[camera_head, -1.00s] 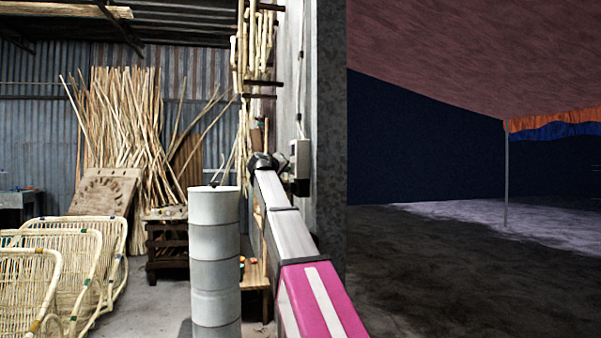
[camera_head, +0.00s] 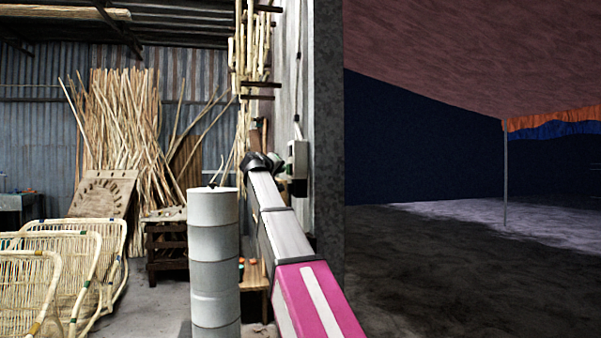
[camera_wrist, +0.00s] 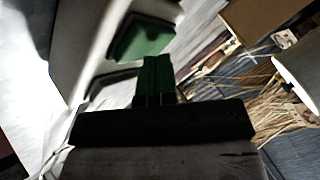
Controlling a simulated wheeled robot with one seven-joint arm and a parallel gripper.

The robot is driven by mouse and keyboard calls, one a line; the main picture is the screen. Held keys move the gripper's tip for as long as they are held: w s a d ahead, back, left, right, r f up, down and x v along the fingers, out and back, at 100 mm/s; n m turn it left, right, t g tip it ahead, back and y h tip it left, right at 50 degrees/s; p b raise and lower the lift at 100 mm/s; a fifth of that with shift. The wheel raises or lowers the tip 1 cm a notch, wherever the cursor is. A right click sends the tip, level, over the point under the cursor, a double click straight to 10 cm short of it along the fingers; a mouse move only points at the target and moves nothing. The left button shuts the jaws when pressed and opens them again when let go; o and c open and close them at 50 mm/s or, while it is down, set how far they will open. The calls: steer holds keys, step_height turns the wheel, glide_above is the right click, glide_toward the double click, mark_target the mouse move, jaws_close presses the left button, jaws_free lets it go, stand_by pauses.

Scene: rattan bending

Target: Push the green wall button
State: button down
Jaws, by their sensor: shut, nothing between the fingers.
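The green button (camera_wrist: 143,38) is a flat green face on a pale housing, in the upper middle of the wrist view. In the head view the end of my arm is beside the box, and my fingers are too small to make out.
A tall stack of grey-white drums (camera_head: 213,260) stands left of my arm. Rattan chair frames (camera_head: 95,265) stand at the lower left. Rattan poles (camera_head: 122,125) lean on the back wall. The grey wall's end (camera_head: 328,150) is close on the right, with dark open floor beyond.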

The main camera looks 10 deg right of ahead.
steer(key=shift+w+a, duration=0.15)
steer(key=shift+a, duration=1.1)
steer(key=shift+w+a, duration=0.1)
steer(key=shift+a, duration=1.15)
